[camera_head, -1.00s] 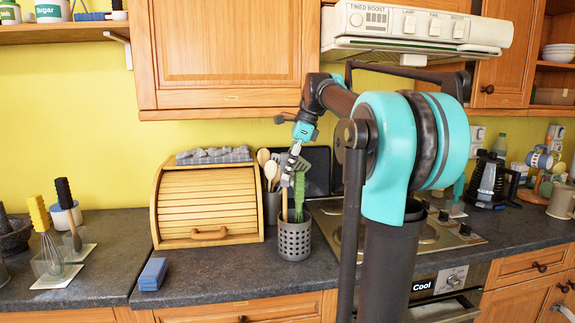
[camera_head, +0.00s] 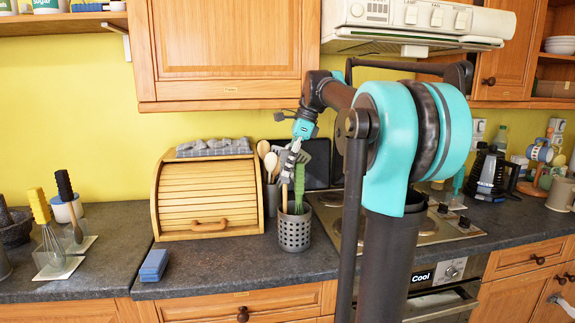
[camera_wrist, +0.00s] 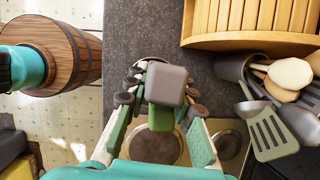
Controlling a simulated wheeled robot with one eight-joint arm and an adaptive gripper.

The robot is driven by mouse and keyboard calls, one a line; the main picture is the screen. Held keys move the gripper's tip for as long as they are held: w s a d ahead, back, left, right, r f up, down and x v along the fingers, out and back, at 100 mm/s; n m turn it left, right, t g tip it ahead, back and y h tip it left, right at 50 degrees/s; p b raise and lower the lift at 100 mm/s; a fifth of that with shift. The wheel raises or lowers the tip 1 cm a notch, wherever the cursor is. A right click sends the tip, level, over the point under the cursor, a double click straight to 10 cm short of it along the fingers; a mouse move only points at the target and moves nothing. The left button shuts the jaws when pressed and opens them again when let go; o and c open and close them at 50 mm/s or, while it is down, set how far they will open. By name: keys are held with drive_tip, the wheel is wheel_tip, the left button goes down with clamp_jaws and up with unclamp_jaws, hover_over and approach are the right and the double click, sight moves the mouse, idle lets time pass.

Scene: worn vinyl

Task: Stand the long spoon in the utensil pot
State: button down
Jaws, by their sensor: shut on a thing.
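The utensil pot (camera_head: 294,233) is a grey, perforated cylinder upright on the counter in front of the bread bin. My gripper (camera_head: 291,160) is just above it, pointing down. In the wrist view, my gripper's fingers (camera_wrist: 158,98) close around a grey, blocky end (camera_wrist: 166,85), seemingly the held spoon's upper end.
A wooden bread bin (camera_head: 208,198) stands left of the pot. Behind is a dark holder (camera_head: 271,199) with wooden spoons and a slotted turner (camera_wrist: 268,132). The hob (camera_head: 440,232) lies right. A blue sponge (camera_head: 154,264) lies front left.

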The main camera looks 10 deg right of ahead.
drive_tip(key=shift+f, duration=1.15)
drive_tip(key=c, duration=1.2)
unclamp_jaws()
drive_tip(key=v, duration=1.2)
